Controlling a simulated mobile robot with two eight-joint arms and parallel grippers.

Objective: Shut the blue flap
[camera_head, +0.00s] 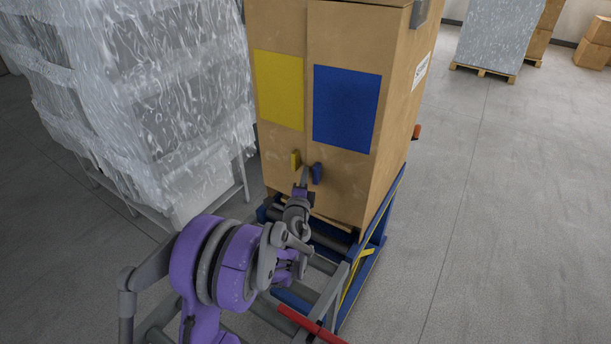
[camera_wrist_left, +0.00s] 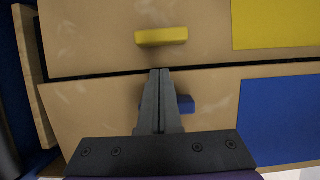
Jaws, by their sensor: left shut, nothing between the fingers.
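The blue flap is the right-hand door of a tall cardboard carton, marked with a blue square (camera_head: 345,108) and a small blue handle (camera_head: 317,173). Beside it is the yellow-marked flap (camera_head: 279,90) with a yellow handle (camera_head: 295,159). My left gripper (camera_head: 304,176) is at the handles, its fingers together and empty. In the left wrist view the fingertips (camera_wrist_left: 160,72) lie over the dark gap between the flaps, below the yellow handle (camera_wrist_left: 161,36). The fingers partly hide the blue handle (camera_wrist_left: 186,104); I cannot tell whether they touch it. My right gripper is out of view.
The carton stands on a blue roller frame (camera_head: 373,236) with a red bar (camera_head: 310,325) in front. A film-wrapped load (camera_head: 150,100) stands close on the left. Another wrapped pallet load (camera_head: 500,35) is at the back right. The floor on the right is clear.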

